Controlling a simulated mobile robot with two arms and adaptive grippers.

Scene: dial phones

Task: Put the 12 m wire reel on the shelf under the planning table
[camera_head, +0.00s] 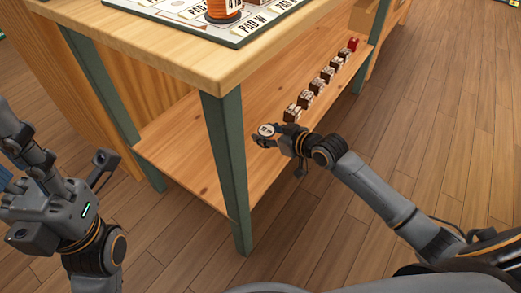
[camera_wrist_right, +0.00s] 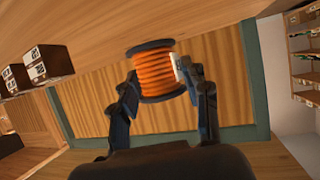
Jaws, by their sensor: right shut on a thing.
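My right gripper (camera_head: 264,137) is shut on the wire reel (camera_head: 267,130), whose pale round label faces up in the head view. In the right wrist view the reel (camera_wrist_right: 158,72) shows orange wire between black flanges, between the two fingers. The label is too small to read. The gripper reaches in at the open side of the lower shelf (camera_head: 190,140), under the planning table (camera_head: 215,68). I cannot tell whether the reel touches the shelf. My left gripper (camera_head: 62,200) is at the left, away from the table; its jaw opening is unclear.
A row of several small dark boxes (camera_head: 305,98) stands on the shelf beyond the reel, with a red one (camera_head: 352,44) at the far end. A green table leg (camera_head: 228,170) stands left of my right gripper. An orange reel (camera_head: 224,8) stands on the tabletop board.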

